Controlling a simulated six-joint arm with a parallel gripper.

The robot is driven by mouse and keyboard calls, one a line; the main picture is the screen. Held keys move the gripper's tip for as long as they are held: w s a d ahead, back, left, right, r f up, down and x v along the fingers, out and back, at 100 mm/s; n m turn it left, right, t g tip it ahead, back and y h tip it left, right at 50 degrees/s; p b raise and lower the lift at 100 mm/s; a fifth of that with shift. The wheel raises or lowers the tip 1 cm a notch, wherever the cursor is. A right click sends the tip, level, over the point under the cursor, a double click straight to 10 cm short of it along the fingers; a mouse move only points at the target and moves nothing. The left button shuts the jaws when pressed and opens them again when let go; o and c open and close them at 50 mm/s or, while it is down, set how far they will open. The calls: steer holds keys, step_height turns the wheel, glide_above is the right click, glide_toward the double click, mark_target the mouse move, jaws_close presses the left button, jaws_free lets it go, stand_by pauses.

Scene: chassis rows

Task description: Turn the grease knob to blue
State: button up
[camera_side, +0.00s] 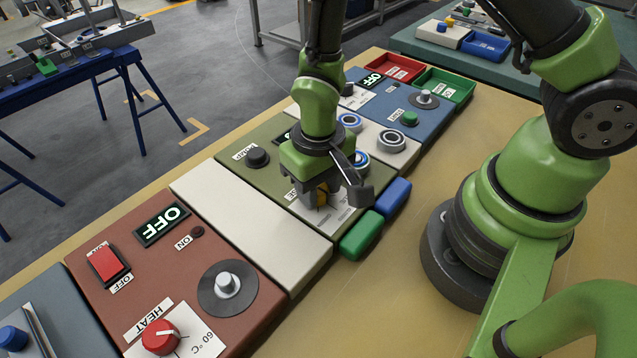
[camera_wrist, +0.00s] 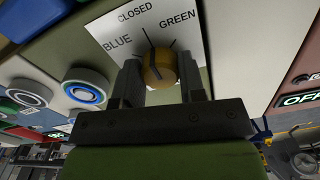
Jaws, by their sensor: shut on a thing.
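The grease knob (camera_wrist: 160,70) is a yellow-orange round knob on a white label plate (camera_wrist: 120,25) marked BLUE, CLOSED and GREEN. In the wrist view BLUE is at left, CLOSED in the middle and GREEN at right. My gripper (camera_wrist: 160,82) is shut on the knob, with one dark finger on each side. In the side view my gripper (camera_side: 322,200) reaches down onto the olive panel (camera_side: 233,167), and the knob (camera_side: 322,198) shows partly between the fingers. A blue block (camera_side: 393,196) and a green block (camera_side: 361,235) sit at the panel's front edge.
A cream panel (camera_side: 245,215) and a red panel (camera_side: 190,262) with a red HEAT knob (camera_side: 161,337) lie left of the olive panel. Ring-shaped parts (camera_side: 392,140) stand close on the right. Red (camera_side: 397,67) and green (camera_side: 445,84) trays are at the back.

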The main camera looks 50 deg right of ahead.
steer(key=n, duration=0.4)
steer(key=shift+n, duration=0.4)
steer(key=n, duration=0.4)
steer(key=shift+n, duration=0.7)
steer(key=o, duration=0.9)
steer(key=shift+o, duration=0.2)
step_height(320, 180, up, 10)
